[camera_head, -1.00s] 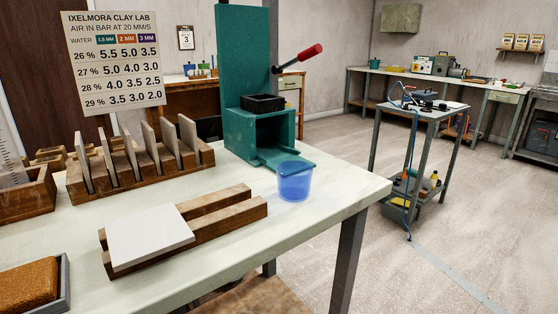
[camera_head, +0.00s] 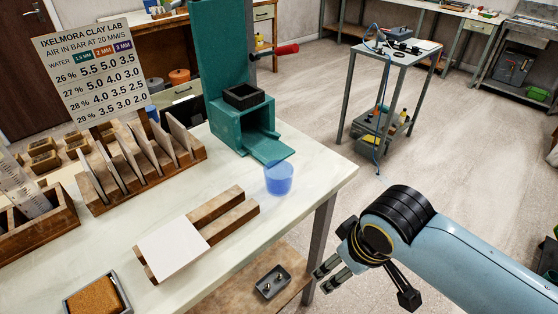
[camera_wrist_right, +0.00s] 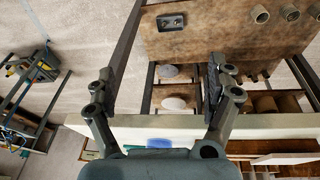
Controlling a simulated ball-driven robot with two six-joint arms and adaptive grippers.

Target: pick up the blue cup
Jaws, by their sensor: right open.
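The blue cup (camera_head: 279,178) is translucent and stands upright on the white tabletop (camera_head: 318,180), near its right edge and just in front of the green press. My right gripper (camera_head: 328,278) is off the table's right side, to the right of and nearer than the cup, and does not touch it. In the right wrist view my right gripper (camera_wrist_right: 165,85) is open with nothing between its fingers. A blue patch, likely the cup (camera_wrist_right: 160,141), shows low in that view beyond the table edge, partly hidden by the gripper body. My left gripper is not in view.
A green press (camera_head: 240,125) with a red-ended lever stands behind the cup. A wooden rack with a white tile (camera_head: 172,249) lies at front left. A lower shelf (camera_head: 240,290) holds a small metal tray (camera_head: 273,282). A tool stand (camera_head: 395,60) is farther back.

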